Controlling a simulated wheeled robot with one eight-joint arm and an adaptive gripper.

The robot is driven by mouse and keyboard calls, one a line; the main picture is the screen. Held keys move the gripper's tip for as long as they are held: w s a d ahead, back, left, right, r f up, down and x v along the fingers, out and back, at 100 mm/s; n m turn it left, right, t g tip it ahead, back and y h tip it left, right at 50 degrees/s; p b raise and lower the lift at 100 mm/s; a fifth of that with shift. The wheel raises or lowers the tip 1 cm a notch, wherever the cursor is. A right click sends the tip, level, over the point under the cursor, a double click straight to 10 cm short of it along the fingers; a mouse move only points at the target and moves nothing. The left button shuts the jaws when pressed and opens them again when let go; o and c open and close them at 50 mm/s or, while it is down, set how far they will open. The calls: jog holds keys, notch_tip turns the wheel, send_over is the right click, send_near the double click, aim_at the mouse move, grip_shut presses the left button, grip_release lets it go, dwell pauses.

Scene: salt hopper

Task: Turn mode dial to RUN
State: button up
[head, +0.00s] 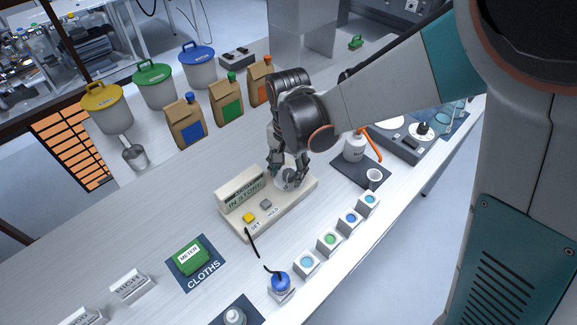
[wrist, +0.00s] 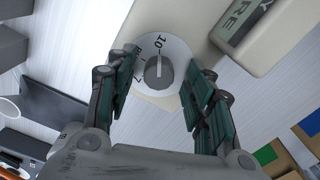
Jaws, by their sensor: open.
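The dial (wrist: 158,72) is a white disc with a grey bar knob, on the beige control box (head: 303,190). The head view shows the dial (head: 287,180) partly covered by my gripper (head: 288,172). My gripper is open, pointing down, with one finger on each side of the knob. In the wrist view a gap shows between each finger and the knob. I cannot tell the fingertip height exactly.
The box's display (head: 243,190) reads IN STORE, with yellow (head: 249,217) and grey (head: 266,204) buttons in front. Paper bags (head: 186,122) stand behind. Small cubes (head: 329,240) line the front edge.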

jog(key=shift+f, duration=0.1)
jog(key=c, duration=1.1)
jog(key=shift+o, duration=0.2)
jog(key=n, duration=0.5)
jog(key=shift+d+n, duration=0.1)
jog(key=shift+n, duration=0.2)
jog(key=n, duration=0.6)
jog(key=shift+d+b, duration=0.1)
jog(key=shift+b, duration=0.2)
